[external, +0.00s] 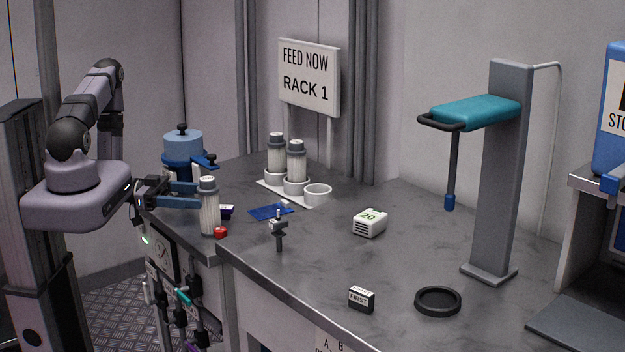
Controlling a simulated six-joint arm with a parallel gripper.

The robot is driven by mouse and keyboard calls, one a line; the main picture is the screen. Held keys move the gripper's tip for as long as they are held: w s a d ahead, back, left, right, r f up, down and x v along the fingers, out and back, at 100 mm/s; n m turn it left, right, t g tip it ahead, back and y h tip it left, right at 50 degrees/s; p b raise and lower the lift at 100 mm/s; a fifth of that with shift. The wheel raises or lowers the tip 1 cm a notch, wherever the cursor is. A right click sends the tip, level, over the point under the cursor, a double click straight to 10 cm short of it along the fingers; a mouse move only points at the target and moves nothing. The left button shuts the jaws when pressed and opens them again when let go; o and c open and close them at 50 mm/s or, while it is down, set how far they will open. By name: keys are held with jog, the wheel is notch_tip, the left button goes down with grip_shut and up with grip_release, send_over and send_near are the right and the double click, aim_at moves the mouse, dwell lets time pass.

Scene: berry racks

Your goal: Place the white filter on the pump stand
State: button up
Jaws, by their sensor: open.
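My gripper (196,195) has blue fingers, spread apart, at the upper part of this cartridge. The cartridge partly covers the fingertips, and I cannot tell whether they touch it. Two similar cartridges, one at the back (276,155) and one in front of it (296,162), stand in white cups by the RACK 1 sign. A third white cup (317,195) is empty. I cannot tell which item is the pump stand; a tall grey stand (505,180) with a teal arm is at right.
A blue lidded vessel (183,146) stands behind my gripper.

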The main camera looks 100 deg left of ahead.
aim_at(208, 196)
jog(key=s+p, duration=0.2)
jog(key=s, duration=0.2)
jog(key=shift+d, duration=0.1)
jog(key=shift+w+d, duration=0.1)
jog(key=shift+w, duration=1.1)
jog(key=shift+w, duration=0.1)
jog(key=shift+w+r, duration=0.2)
jog(key=shift+w, duration=2.3)
